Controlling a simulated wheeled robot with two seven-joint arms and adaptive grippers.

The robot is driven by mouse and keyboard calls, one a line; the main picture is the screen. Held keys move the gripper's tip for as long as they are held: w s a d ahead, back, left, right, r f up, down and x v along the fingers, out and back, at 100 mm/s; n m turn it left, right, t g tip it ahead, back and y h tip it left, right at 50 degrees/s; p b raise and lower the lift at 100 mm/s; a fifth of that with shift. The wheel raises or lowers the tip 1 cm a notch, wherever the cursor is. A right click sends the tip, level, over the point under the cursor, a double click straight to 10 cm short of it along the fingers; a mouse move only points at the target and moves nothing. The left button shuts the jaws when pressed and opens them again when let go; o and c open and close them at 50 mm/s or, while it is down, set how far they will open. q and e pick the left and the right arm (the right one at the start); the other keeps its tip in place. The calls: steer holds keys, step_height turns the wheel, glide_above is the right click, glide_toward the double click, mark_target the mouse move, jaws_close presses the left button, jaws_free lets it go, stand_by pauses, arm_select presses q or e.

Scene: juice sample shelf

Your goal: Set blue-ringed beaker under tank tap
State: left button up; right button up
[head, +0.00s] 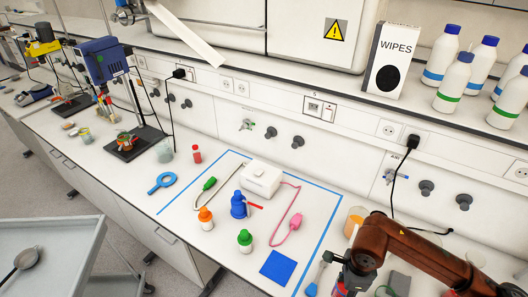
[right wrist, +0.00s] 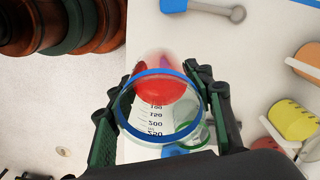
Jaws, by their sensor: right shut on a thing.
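A clear beaker with a blue ring around its rim (right wrist: 124,118) and printed graduations shows in the right wrist view. My right gripper (right wrist: 160,110) is shut on it, with one finger on each side. A red shape shows in or through the glass; I cannot tell which. In the head view my right gripper (head: 345,282) is low at the right of centre, over the bench's front area, and the beaker is mostly hidden there. A small blue vessel with a red spout (head: 238,206) stands inside the blue taped outline; I cannot tell if it is the tank. My left gripper is not in view.
Orange-capped (head: 206,219) and green-capped bottles (head: 245,241), a white box (head: 261,180) and a blue square (head: 277,267) share the taped area. A blue spatula-like tool (head: 314,281) lies near my right gripper. An orange-filled container (head: 354,221) stands behind my right arm.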

steer(key=n, duration=0.2)
steer(key=w+n, duration=0.1)
steer(key=n, duration=0.1)
steer(key=w+a+n+b, duration=0.1)
steer(key=n, duration=0.1)
steer(key=shift+f, duration=0.25)
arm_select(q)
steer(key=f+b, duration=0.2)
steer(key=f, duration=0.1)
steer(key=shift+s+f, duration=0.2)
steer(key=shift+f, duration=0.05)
arm_select(e)
steer(key=w+n, duration=0.1)
steer(key=n, duration=0.3)
steer(key=w+a+n, duration=0.1)
steer(key=w+n, duration=0.1)
steer(key=n, duration=0.3)
steer(key=w+a+n, duration=0.1)
steer(key=n, duration=0.3)
steer(key=shift+w+a+f+n, duration=0.15)
steer(key=shift+a+f+n, duration=0.05)
steer(key=shift+n, duration=0.2)
steer(key=shift+a, duration=0.1)
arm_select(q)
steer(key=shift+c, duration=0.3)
